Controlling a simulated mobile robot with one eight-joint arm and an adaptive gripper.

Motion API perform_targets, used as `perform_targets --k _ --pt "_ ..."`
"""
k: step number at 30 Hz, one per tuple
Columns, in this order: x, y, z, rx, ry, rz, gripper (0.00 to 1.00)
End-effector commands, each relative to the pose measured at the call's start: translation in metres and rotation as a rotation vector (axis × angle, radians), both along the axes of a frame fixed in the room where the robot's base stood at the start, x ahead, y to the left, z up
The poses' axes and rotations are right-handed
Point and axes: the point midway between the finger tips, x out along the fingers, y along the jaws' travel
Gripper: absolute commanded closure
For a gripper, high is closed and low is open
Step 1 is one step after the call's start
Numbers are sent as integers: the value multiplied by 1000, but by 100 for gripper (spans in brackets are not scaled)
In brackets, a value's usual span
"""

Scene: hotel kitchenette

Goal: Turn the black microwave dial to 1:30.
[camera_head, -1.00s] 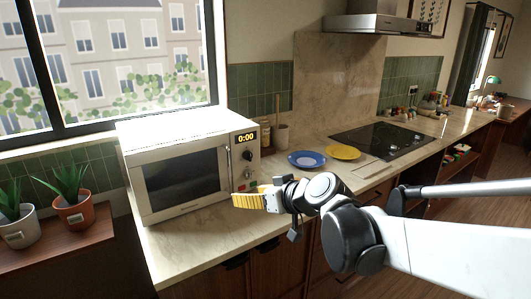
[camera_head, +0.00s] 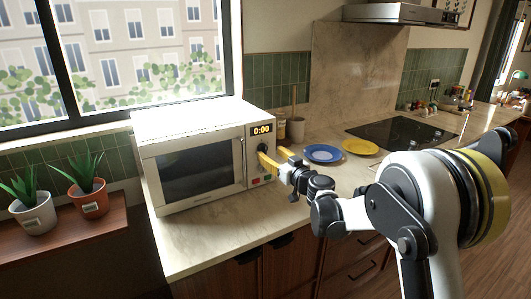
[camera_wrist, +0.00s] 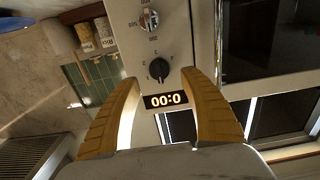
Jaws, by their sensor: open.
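The white microwave (camera_head: 195,112) stands on the counter, its door shut. Its display (camera_head: 261,129) reads 0:00; the display also shows, upside down, in the wrist view (camera_wrist: 166,100). A black dial (camera_wrist: 157,69) with numbers around it lies between my fingertips in the wrist view, with a gap visible on each side. My gripper (camera_wrist: 161,73) has yellow fingers, open and empty. In the head view my gripper (camera_head: 264,158) is at the control panel and partly hides the dial.
Blue (camera_head: 322,153) and yellow (camera_head: 360,146) plates lie right of the microwave, before the black hob (camera_head: 402,132). A utensil pot (camera_head: 296,127) stands close to its right side. Potted plants (camera_head: 88,196) sit on a lower shelf at left.

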Motion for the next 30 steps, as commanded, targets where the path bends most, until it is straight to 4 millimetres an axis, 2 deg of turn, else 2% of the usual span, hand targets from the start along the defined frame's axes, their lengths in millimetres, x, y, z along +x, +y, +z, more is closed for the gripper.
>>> perform_targets --k 3,9,19,20,24,30 --pt "18 12 -2 0 0 0 48" --pt "36 24 -1 0 0 0 48" --pt "39 26 1 0 0 -1 48" --pt "39 26 1 0 0 -1 55" --pt "39 26 1 0 0 -1 98" --pt "39 26 1 1 1 -1 100"
